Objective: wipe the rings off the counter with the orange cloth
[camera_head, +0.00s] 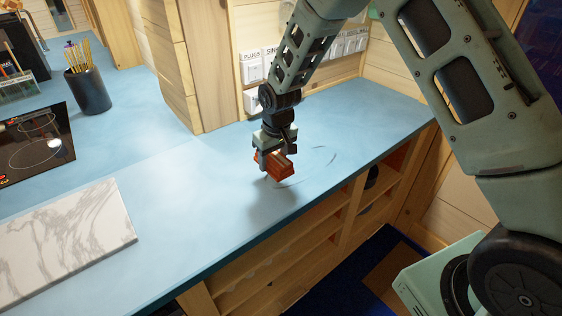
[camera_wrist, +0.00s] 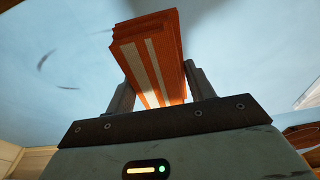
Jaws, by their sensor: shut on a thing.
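My gripper (camera_head: 274,155) is over the right part of the blue counter (camera_head: 205,190). It is shut on the folded orange cloth (camera_head: 272,166), which has pale stripes. In the wrist view the cloth (camera_wrist: 150,58) stands between the two fingers of my gripper (camera_wrist: 155,88). The cloth is at or just above the counter; I cannot tell whether it touches. Dark curved ring marks (camera_head: 322,156) show on the counter to the right of the cloth. In the wrist view ring marks (camera_wrist: 45,62) lie to the left of the cloth. A faint pale mark lies just below the cloth in the head view.
A marble slab (camera_head: 65,240) lies at the counter's left front, with a black cooktop (camera_head: 36,142) behind it. A wooden wall post (camera_head: 190,70) and switches (camera_head: 300,58) stand behind my gripper. Open shelves (camera_head: 300,250) lie below the edge.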

